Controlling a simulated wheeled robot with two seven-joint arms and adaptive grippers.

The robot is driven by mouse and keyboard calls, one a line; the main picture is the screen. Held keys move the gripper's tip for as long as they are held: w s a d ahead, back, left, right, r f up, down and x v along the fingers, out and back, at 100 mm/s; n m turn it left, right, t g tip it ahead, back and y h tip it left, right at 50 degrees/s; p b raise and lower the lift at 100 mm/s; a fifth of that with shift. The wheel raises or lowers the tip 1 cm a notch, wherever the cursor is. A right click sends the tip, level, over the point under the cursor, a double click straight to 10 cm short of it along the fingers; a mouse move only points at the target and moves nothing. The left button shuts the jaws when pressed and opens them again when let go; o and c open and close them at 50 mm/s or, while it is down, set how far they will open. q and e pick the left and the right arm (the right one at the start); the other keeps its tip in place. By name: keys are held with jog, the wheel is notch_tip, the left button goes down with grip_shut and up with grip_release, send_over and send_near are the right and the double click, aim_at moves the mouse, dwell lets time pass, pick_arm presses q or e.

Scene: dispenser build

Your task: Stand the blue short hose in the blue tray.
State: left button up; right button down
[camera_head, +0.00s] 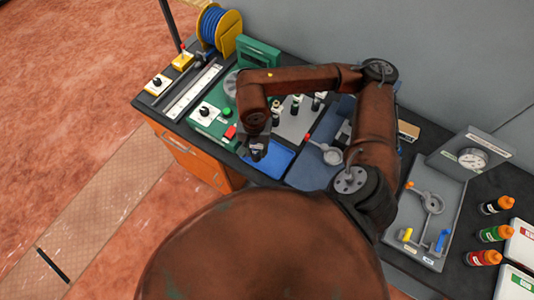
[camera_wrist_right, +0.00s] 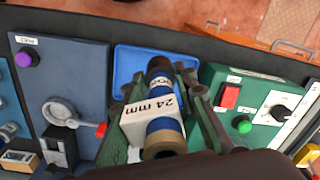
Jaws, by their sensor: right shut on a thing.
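The blue tray (camera_head: 277,158) lies on the dark bench, partly covered by my right gripper (camera_head: 257,152) in the head view. In the right wrist view, the tray (camera_wrist_right: 127,68) is behind the fingers. My right gripper (camera_wrist_right: 165,100) is shut on the blue short hose (camera_wrist_right: 160,126), which has a white "24 mm" label and a tan near end. The hose's far end points at the tray and overlaps it in the picture. I cannot tell whether it touches the tray floor. My left gripper is not in view.
A green panel (camera_wrist_right: 250,98) with a red switch and buttons adjoins the tray. On the other side is a blue-grey panel (camera_wrist_right: 75,75) with a red-tipped lever. A yellow reel of blue hose (camera_head: 218,28) stands at the back left. Bottles (camera_head: 495,233) stand far right.

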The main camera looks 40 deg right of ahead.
jog(key=w+d+f+m+p, duration=0.1)
jog(key=w+d+f, duration=0.1)
jog(key=w+f, duration=0.1)
jog(key=w+d+f+m+p, duration=0.2)
jog(key=w+f, duration=0.1)
jog(key=w+d+f+m+p, duration=0.1)
jog(key=w+d+f+m, duration=0.1)
jog(key=w+f, duration=0.1)
jog(key=shift+w+d+f, duration=0.15)
jog(key=shift+d+f, duration=0.05)
jog(key=shift+f, duration=0.25)
notch_tip(320, 180, down, 2)
jog(key=shift+f+p, duration=0.15)
jog(key=shift+p, duration=0.6)
jog(key=shift+f, duration=0.25)
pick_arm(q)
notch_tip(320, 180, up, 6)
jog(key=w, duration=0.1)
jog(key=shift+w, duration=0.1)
pick_arm(e)
jog(key=shift+f, duration=0.1)
